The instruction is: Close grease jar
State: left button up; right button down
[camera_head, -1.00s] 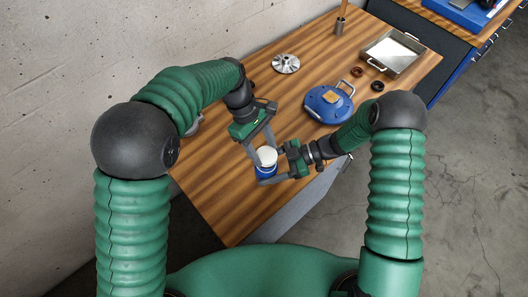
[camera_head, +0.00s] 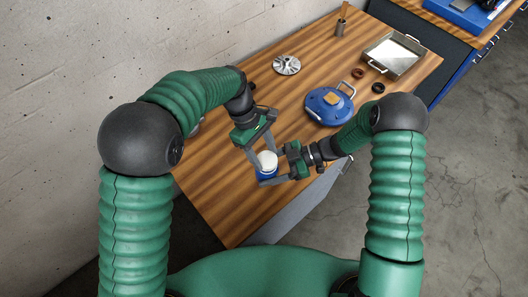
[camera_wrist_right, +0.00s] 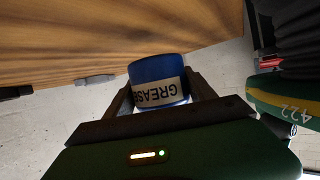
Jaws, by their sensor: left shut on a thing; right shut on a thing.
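The grease jar (camera_head: 265,175) is blue with a white lid (camera_head: 267,159) on top. It is held in the air by both grippers above the near edge of the table. My left gripper (camera_head: 266,156) reaches down from above, its fingers shut on the white lid. My right gripper (camera_head: 270,171) comes from the right, shut on the blue body. In the right wrist view the jar (camera_wrist_right: 157,72) sits between the fingers with its GREASE label upside down. The lid is mostly hidden there, and I cannot tell how tightly it sits.
On the wooden table (camera_head: 215,205) are a silver impeller (camera_head: 287,65), a blue round housing (camera_head: 322,108) with handles, two small rings (camera_head: 378,87), a metal tray (camera_head: 407,52) and a cup holding a tool (camera_head: 340,28). A concrete wall stands at the left.

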pick_arm(q)
jog(key=shift+f, duration=0.55)
jog(key=m, duration=0.1)
jog(key=m+g+y, duration=0.1)
jog(key=m, duration=0.1)
jog(key=shift+w+d, duration=0.15)
jog(key=shift+d, duration=0.05)
jog(key=m, duration=0.2)
jog(key=m+y, duration=0.1)
jog(key=m, duration=0.1)
jog(key=shift+d+f, duration=0.1)
jog(key=shift+d, duration=0.1)
jog(key=m+y, duration=0.1)
jog(key=m, duration=0.1)
jog(key=m+y, duration=0.1)
jog(key=m, duration=0.1)
jog(key=shift+w+d+g, duration=0.1)
jog(key=shift+d+g, duration=0.05)
jog(key=shift+g, duration=0.15)
jog(key=m+y, duration=0.1)
jog(key=m, duration=0.3)
jog(key=shift+d, duration=0.2)
jog(key=m, duration=0.1)
jog(key=m+t+y, duration=0.1)
jog(key=m, duration=0.2)
jog(key=shift+d+m+t+y, duration=0.25)
jog(key=shift+m+t+y, duration=0.05)
jog(key=shift+y, duration=0.1)
jog(key=shift+a, duration=0.15)
